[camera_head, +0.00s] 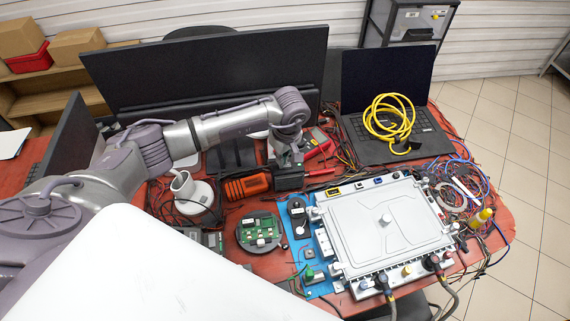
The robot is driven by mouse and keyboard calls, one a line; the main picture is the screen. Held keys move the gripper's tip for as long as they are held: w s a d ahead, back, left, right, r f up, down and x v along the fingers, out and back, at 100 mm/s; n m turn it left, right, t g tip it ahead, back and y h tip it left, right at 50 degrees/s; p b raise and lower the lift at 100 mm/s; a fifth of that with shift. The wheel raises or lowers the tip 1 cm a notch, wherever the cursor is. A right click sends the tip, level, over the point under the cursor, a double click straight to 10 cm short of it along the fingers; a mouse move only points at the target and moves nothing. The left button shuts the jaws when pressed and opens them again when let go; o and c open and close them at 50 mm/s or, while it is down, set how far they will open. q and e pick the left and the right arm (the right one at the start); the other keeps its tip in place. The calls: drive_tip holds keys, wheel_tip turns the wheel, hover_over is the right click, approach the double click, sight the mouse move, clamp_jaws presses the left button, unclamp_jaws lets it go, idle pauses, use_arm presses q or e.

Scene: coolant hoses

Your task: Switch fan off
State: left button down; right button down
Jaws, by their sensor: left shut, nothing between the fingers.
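My left arm reaches in from the left across the bench. My left gripper (289,179) points down at the back middle of the bench, behind the blue mat (290,244). It is shut and empty. I cannot clearly make out a fan or its switch. A small black device with a light top (298,213) lies on the blue mat, in front of the gripper and apart from it. A large silver housing (385,235) with a central knob lies to the right. My right gripper is not in view.
A laptop (432,143) with a coiled yellow hose (388,118) on it stands at the back right. A large monitor (215,70) stands behind my arm. An orange multimeter (247,186), a round green circuit board (259,230) and loose cables crowd the red bench.

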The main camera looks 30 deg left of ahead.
use_arm(q)
drive_tip(key=shift+f+b, duration=0.5)
drive_tip(key=shift+f, duration=0.1)
drive_tip(key=shift+r, duration=0.15)
drive_tip(key=shift+r+p, duration=0.75)
drive_tip(key=shift+r, duration=0.2)
drive_tip(key=shift+r+p, duration=1.25)
drive_tip(key=shift+r, duration=1.2)
drive_tip(key=shift+f, duration=0.1)
